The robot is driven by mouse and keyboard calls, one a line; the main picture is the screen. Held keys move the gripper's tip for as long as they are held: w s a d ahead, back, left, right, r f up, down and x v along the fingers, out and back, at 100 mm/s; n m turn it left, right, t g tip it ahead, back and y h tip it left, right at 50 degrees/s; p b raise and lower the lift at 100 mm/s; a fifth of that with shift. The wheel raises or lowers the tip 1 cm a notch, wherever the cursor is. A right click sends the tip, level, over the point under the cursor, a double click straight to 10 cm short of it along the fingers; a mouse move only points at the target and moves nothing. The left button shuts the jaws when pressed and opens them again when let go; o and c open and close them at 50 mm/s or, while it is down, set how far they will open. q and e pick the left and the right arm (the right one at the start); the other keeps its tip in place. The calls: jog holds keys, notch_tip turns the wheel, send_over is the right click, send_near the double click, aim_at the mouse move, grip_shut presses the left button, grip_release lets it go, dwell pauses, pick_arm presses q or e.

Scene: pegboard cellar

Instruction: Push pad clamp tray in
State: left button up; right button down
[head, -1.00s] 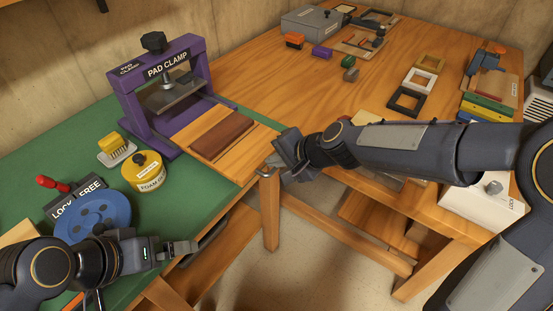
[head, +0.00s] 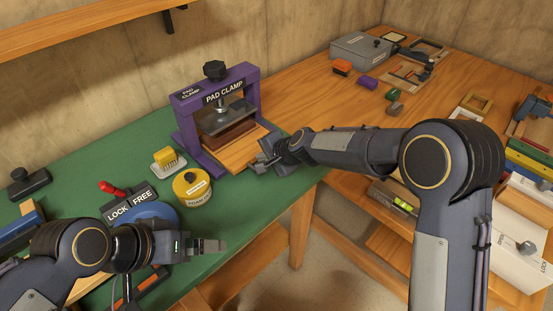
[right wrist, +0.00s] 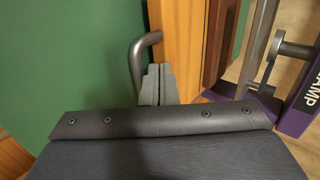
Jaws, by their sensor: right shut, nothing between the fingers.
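The purple pad clamp (head: 188,128) stands upright on the green mat. Its wooden tray (head: 240,153) lies partly inside the frame, its front part sticking out. The brown pad (head: 226,137) on the tray is under the grey press plate. My right gripper (head: 262,160) is shut and empty at the tray's front edge; the right wrist view shows its closed fingers (right wrist: 158,82) close by the tray's wood (right wrist: 180,40) and a bent grey bar (right wrist: 142,55). Contact is unclear. My left gripper (head: 208,246) is over the mat's front edge; its finger gap is unclear.
A yellow foam tin (head: 193,190), a yellow brush (head: 166,158) and a lock/free board (head: 130,207) with a red lever stand left of the clamp. A grey box (head: 360,50) and small blocks lie farther back.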

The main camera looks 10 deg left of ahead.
jog(key=shift+w+a+p, duration=0.45)
jog(key=shift+w+a, duration=0.35)
jog(key=shift+a, duration=0.3)
pick_arm(q)
jog(key=shift+r, duration=0.8)
pick_arm(e)
jog(key=shift+r, duration=0.1)
jog(key=shift+r, duration=0.1)
